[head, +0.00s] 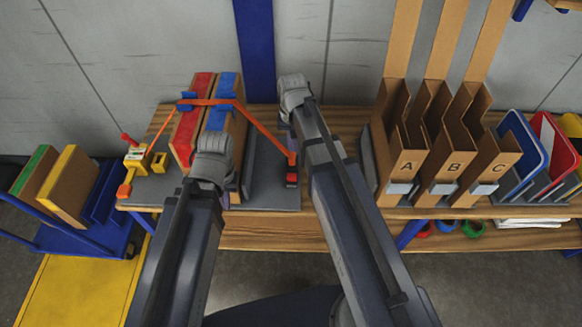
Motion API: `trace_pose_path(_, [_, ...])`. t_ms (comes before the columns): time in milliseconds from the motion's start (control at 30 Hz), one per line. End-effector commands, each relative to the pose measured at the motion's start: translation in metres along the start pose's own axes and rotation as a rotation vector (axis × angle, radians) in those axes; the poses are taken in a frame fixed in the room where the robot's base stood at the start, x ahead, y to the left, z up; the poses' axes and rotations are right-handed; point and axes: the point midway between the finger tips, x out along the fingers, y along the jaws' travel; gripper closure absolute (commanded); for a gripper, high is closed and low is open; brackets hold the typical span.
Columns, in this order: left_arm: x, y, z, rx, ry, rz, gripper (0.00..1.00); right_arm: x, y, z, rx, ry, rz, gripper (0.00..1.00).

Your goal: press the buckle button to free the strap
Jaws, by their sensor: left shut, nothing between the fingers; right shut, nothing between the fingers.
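An orange strap (262,127) runs over two upright boxes, one with a red face (189,118) and one with a blue face (220,112). On the right the strap slopes down to a small black-and-red buckle (291,179) on the grey board. On the left is a yellow fitting (137,158) with a red knob, near an orange end piece (124,190). My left gripper (215,178) is shut in front of the boxes, its fingers mostly hidden under the wrist. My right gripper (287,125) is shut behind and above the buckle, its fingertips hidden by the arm.
A wooden bench (258,232) carries the grey board (265,200). To the right stand cardboard bins marked A, B and C (409,165), then blue and red trays (525,145). A blue cart (90,240) with panels stands at left. A blue post (255,50) stands behind.

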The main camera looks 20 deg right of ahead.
Motion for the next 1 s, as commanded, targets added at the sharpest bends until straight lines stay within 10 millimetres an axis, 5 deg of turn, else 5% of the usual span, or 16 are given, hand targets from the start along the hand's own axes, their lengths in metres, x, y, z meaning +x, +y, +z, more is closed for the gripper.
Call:
trace_pose_path(367, [0.023,0.002,-0.002,0.000,0.000,0.000,1.00,0.023,0.000,0.000,-0.001,0.000,0.000,1.00])
trace_pose_path(1000, [0.112,0.011,-0.007,0.001,0.000,0.000,1.00,0.112,0.000,0.000,-0.001,0.000,0.000,1.00])
